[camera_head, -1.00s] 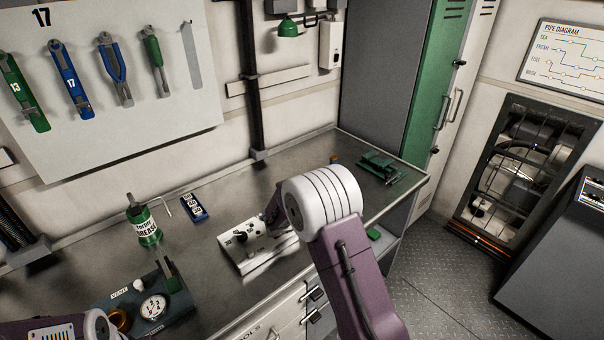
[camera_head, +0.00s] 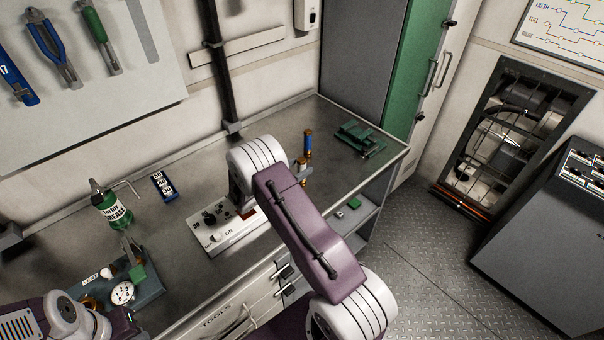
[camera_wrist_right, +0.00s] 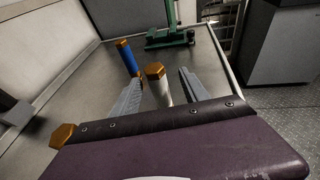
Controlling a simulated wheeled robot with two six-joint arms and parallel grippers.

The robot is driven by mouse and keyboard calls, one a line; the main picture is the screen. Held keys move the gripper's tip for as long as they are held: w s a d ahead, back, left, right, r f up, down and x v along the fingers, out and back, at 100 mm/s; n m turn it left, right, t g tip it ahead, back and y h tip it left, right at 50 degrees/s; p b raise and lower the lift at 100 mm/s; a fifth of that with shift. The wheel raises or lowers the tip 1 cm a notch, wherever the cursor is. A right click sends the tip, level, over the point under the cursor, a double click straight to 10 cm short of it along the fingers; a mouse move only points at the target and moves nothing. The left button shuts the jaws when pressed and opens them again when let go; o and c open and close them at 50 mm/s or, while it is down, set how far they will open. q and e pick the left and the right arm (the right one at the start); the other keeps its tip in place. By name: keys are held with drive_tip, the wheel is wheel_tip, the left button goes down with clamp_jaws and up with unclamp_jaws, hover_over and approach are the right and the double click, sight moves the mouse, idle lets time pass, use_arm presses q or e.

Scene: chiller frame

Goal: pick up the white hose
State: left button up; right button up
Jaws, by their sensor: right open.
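The white hose (camera_wrist_right: 164,92) stands upright on the bench in the right wrist view, with a brass hex cap on top. My right gripper (camera_wrist_right: 160,76) is open, its two grey fingers on either side of the hose, with gaps showing; I cannot tell if either touches it. In the head view my right arm hides most of this gripper and the white hose. A blue hose (camera_wrist_right: 127,56) with a brass cap stands just left of the fingers; it also shows in the head view (camera_head: 308,143).
A brass hex cap (camera_wrist_right: 62,134) is close by the gripper's left side. A green clamp-like tool (camera_head: 360,138) lies near the bench's right end. A white switch panel (camera_head: 215,226), green grease bottle (camera_head: 113,210) and gauge block (camera_head: 148,288) occupy the bench further left.

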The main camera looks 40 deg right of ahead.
drive_tip(key=shift+w+d+f, duration=0.1)
drive_tip(key=shift+w+d, duration=0.05)
drive_tip(key=shift+d, duration=0.35)
drive_tip(key=shift+w+d+r+p, duration=0.1)
drive_tip(key=shift+w+d+p, duration=0.15)
drive_tip(key=shift+d+p, duration=0.25)
drive_tip(key=shift+w+d+r+p, duration=0.1)
drive_tip(key=shift+w+d+p, duration=0.15)
drive_tip(key=shift+d+p, duration=0.25)
drive_tip(key=shift+x, duration=1.2)
drive_tip(key=shift+w+f, duration=0.1)
drive_tip(key=shift+f, duration=0.2)
drive_tip(key=shift+a+r, duration=0.15)
drive_tip(key=c, duration=0.9)
clamp_jaws()
